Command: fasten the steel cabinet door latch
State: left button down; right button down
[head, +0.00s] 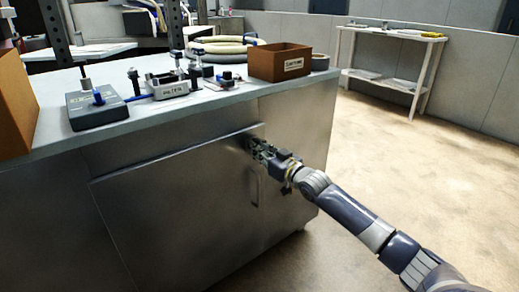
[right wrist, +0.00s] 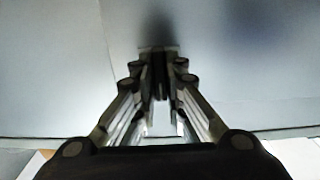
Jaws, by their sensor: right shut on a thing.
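The steel cabinet door (head: 170,205) is a grey metal panel in the front of the workbench cabinet and looks closed or nearly so. The latch is a small dark piece near the door's upper right corner, mostly hidden by my right gripper (head: 256,147). The gripper is shut on the latch. In the right wrist view the fingers (right wrist: 160,72) are close together around a dark narrow piece against the grey panel. A slim vertical handle (head: 256,190) is just below the gripper. My left gripper is not in view.
The bench top (head: 160,118) above holds a grey device (head: 97,110), a metal fixture (head: 170,86), a brown box (head: 280,62) and stacked hoses (head: 215,47). A larger brown box (head: 15,100) stands at left. The floor (head: 400,160) at right is open, with a white side table (head: 390,35) behind.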

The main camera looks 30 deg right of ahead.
jog(key=c, duration=1.7)
grip_release()
jog(key=shift+w, duration=0.1)
jog(key=shift+o, duration=0.2)
jog(key=s, duration=1.2)
jog(key=shift+d, duration=0.45)
